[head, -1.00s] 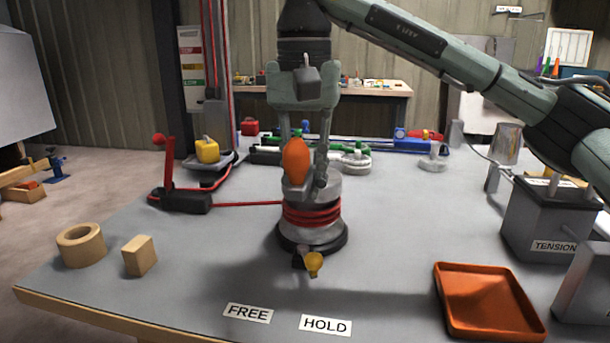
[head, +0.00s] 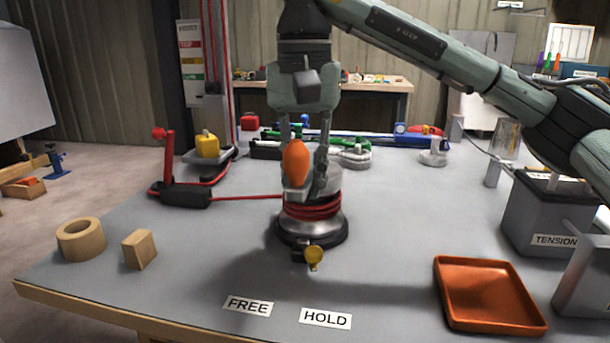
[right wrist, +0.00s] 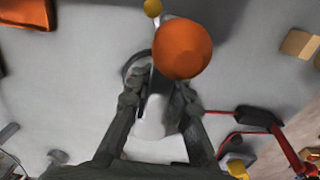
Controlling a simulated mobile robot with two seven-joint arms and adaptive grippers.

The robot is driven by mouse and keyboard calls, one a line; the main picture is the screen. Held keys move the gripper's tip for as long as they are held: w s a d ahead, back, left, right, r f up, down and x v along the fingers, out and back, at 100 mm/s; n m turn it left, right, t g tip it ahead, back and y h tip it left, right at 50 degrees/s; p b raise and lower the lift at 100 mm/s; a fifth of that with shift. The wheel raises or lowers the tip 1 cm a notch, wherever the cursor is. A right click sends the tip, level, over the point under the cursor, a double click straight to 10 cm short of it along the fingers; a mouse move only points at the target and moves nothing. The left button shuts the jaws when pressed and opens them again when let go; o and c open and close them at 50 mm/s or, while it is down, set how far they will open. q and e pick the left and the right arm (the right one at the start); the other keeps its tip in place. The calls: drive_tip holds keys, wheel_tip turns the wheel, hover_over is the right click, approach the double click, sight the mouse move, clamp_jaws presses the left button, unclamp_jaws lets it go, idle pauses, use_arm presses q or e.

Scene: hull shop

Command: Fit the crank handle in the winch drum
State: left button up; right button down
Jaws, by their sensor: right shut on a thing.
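The winch drum (head: 313,212), wound with red rope, stands upright on a round metal base on the bench. A small lever with a yellow knob (head: 314,257) sticks out at its front. My right gripper (head: 306,186) points down right over the drum's top and is shut on the crank handle. The handle's orange knob (head: 296,162) stands up in front of the fingers; it also shows large in the right wrist view (right wrist: 183,48). The fingers and knob hide the drum's centre, so I cannot tell whether the handle sits in it. My left gripper is not in view.
FREE (head: 248,306) and HOLD (head: 325,318) labels lie at the front edge. An orange tray (head: 441,300) and a TENSION box (head: 530,215) are at right.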

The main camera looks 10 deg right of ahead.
idle(0.3)
drive_tip(key=c, duration=1.3)
unclamp_jaws()
drive_tip(key=shift+o, duration=0.4)
drive_tip(key=shift+f, duration=0.1)
drive_tip(key=o, duration=0.3)
